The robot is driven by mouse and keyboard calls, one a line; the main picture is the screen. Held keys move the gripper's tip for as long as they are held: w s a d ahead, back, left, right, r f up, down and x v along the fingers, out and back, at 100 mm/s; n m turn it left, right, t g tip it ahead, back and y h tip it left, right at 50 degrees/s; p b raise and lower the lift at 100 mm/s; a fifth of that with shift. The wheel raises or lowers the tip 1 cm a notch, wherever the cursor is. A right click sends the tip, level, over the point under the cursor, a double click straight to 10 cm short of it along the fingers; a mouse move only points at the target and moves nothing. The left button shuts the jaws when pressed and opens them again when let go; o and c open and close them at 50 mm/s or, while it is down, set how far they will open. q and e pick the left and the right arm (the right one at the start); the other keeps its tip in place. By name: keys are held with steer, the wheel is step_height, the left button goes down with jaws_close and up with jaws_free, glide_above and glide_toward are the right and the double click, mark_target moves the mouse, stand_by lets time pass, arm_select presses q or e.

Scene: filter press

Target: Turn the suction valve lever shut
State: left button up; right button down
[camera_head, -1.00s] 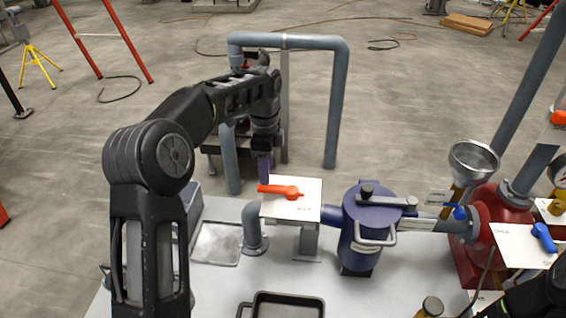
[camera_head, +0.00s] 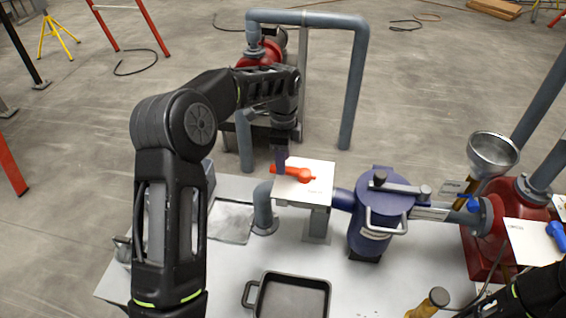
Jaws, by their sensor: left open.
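An orange-red lever (camera_head: 297,173) lies over a white plate (camera_head: 318,190) on a grey post. Its handle points left. My left gripper (camera_head: 281,160) hangs down at the handle's left end and is open. Its fingertips are small here and partly hidden, so I cannot tell whether they touch the handle. A dark blue lidded vessel (camera_head: 372,228) is joined by a pipe to the right of the plate. Part of my right arm shows at the lower right corner; its gripper is out of view.
A black tray (camera_head: 327,283) sits at the table's front. A metal funnel (camera_head: 493,152) and a red pump body (camera_head: 520,208) stand at the right. A tall grey pipe (camera_head: 354,90) rises behind the lever. A blue lever (camera_head: 556,235) lies on another white plate at far right.

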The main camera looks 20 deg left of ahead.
arm_select(q)
steer(key=shift+f, duration=1.2)
jaws_close()
stand_by(0.6)
